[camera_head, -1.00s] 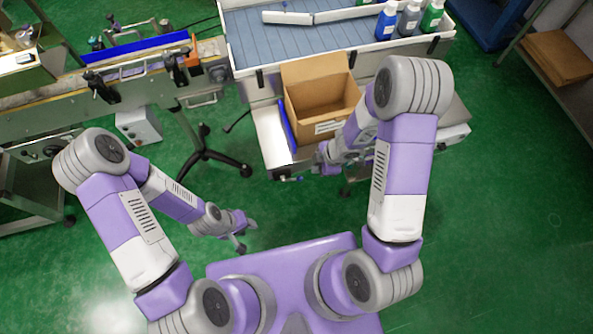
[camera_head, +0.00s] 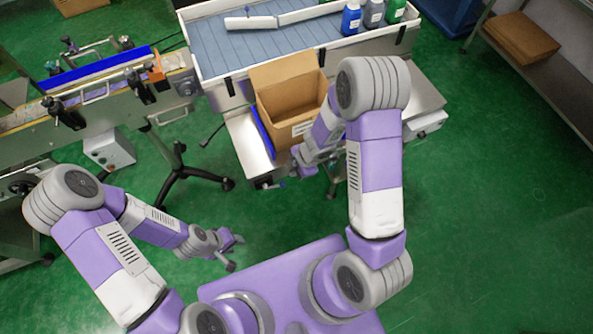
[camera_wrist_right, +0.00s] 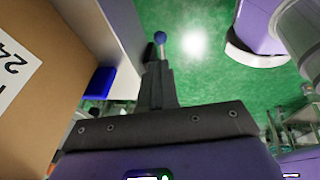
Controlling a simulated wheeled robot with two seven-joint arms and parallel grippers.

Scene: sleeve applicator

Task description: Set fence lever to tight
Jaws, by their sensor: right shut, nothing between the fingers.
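The lever shows in the right wrist view as a blue ball knob (camera_wrist_right: 160,38) on a short pale stem, just beyond my right fingertips. In the head view it is small, at the front end of the steel bed (camera_head: 243,152). My right gripper (camera_head: 287,178) is shut and empty beside it; its dark fingers (camera_wrist_right: 166,72) point at the knob in the wrist view. I cannot tell whether they touch it, and the lever's base is hidden. A blue fence strip (camera_head: 263,133) runs along the box's left side. My left gripper (camera_head: 236,253) is open and empty above the floor.
An open cardboard box (camera_head: 305,127) stands on the bed close to my right forearm. A tray table (camera_head: 220,55) with several bottles (camera_head: 373,14) is behind it. A conveyor (camera_head: 110,95) is at the left. Green floor is clear at the right.

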